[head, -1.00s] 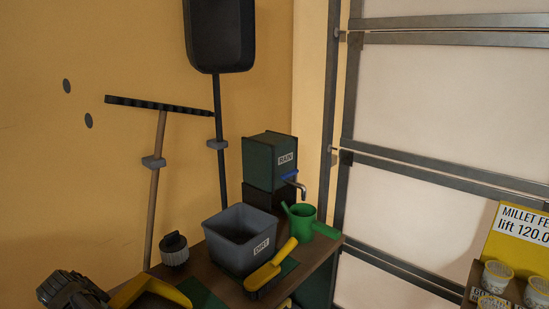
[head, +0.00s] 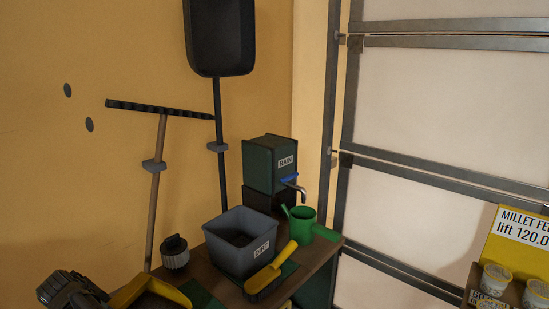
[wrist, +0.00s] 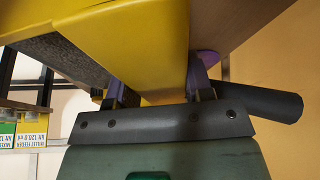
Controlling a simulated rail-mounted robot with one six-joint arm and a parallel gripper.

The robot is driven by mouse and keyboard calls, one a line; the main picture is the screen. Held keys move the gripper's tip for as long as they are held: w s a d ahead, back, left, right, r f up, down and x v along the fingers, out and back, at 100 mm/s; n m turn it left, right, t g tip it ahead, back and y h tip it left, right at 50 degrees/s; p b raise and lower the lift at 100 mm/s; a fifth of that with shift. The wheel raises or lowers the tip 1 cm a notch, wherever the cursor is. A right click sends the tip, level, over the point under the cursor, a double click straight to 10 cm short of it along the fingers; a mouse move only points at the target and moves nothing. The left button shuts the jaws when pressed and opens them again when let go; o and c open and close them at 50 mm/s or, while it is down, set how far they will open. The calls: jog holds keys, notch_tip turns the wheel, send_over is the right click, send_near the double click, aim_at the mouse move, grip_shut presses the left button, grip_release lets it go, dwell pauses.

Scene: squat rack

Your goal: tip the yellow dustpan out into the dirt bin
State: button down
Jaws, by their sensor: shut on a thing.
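The yellow dustpan (head: 146,286) is at the bottom left of the head view, cut off by the frame edge, with a dark inside. In the wrist view its yellow body (wrist: 150,45) fills the top middle, and a dark round handle (wrist: 265,102) sticks out to the right. My gripper (wrist: 160,80) is shut on the dustpan, its purple fingertips partly hidden against it. The grey dirt bin (head: 238,254), labelled DIRT, stands upright and open on the bench, to the right of the dustpan and apart from it. Its inside looks dark.
A yellow-handled brush (head: 273,266) lies right in front of the bin. A green watering can (head: 302,226) and the RAIN tank (head: 268,165) stand behind it to the right. A rake (head: 156,190) hangs on the wall.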

jog(key=shift+r+p, duration=2.4)
jog(key=shift+r, duration=0.25)
